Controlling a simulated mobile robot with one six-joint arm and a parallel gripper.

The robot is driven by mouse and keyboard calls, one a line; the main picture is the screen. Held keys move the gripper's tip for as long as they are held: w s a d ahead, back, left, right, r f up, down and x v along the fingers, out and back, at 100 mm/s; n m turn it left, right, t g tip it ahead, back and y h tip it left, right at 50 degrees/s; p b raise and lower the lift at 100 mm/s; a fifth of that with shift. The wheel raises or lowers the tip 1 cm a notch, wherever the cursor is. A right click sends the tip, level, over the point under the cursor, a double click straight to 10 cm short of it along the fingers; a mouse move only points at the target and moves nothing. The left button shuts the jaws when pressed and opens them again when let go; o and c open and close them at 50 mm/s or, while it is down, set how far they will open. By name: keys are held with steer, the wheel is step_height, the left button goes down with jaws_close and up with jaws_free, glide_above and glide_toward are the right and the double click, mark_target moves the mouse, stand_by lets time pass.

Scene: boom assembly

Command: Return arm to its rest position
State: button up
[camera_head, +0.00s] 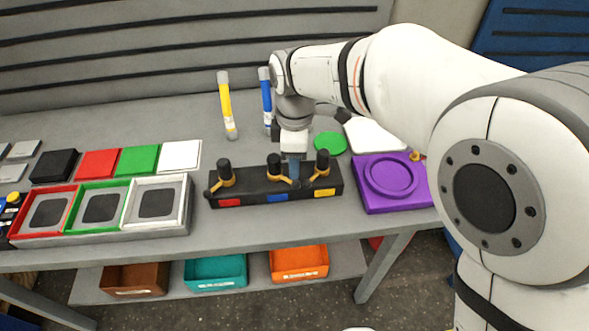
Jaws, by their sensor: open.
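My arm reaches in from the right, and its white and grey wrist points down at the table. My gripper (293,157) is low over the back of a black block (258,190), near the block's middle. Its jaws are open, but the fingertips are small and partly hard to make out. The block carries three black knobs with yellow levers and has red, blue and yellow labels on its front. A dark blue-grey piece shows just under the gripper; I cannot tell whether it is a finger or a separate part.
A purple tray (411,202) and a green disc (330,143) lie right. A three-compartment tray (110,233) is left. Teal (216,272) and orange (299,263) bins sit below.

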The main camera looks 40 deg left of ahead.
steer(key=shift+r, duration=0.7)
